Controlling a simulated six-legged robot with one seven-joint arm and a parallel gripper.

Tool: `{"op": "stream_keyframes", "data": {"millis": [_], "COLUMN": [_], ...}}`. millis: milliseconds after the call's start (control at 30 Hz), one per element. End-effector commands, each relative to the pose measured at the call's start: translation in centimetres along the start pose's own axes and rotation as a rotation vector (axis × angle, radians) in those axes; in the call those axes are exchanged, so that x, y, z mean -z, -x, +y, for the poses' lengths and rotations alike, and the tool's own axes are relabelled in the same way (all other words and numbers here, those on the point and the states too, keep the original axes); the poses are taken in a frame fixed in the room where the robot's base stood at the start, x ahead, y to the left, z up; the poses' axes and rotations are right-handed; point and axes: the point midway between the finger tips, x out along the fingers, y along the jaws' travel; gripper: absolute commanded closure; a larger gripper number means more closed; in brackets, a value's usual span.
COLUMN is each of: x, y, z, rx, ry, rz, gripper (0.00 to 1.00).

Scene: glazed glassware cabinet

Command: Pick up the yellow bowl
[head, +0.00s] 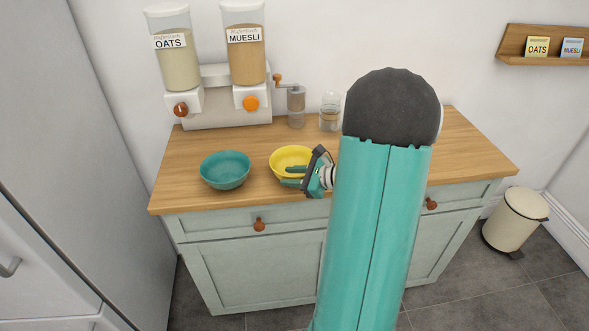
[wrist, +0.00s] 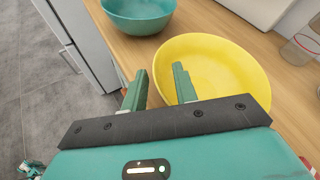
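The yellow bowl (head: 288,158) stands upright on the wooden counter, near its front edge; it also shows in the wrist view (wrist: 228,62). My gripper (head: 288,176) is at the bowl's front right side. In the wrist view my gripper (wrist: 154,82) is open, with a gap between its two green fingers. The right finger reaches over the bowl's inside and the left finger is outside it, so the near left rim lies between them. I cannot tell whether either finger touches the bowl. My arm hides part of the counter to the right.
A teal bowl (head: 225,170) stands left of the yellow bowl. Behind are the oats and muesli dispensers (head: 222,100), a grinder (head: 296,105) and a glass jar (head: 330,112). The wooden counter (head: 180,190) ends just in front of the bowls. A bin (head: 515,218) stands right.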

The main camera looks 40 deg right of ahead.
Motion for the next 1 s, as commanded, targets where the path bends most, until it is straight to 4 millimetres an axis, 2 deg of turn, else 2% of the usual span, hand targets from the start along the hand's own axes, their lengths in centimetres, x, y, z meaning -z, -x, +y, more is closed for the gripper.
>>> {"op": "stream_keyframes", "data": {"millis": [200,333,367,833,1000], "x": [-0.02,-0.01,-0.01,0.02,-0.66], "y": [-0.08,-0.06,-0.06,0.0,0.28], "z": [-0.02,-0.02,-0.01,-0.03,-0.27], "rx": [0.001,0.001,0.001,0.001,0.002], "ry": [0.001,0.0,0.0,-0.001,0.002], "rz": [0.0,0.0,0.0,0.002,0.001], "gripper": [0.73,0.99,1.0,1.0,1.0]}}
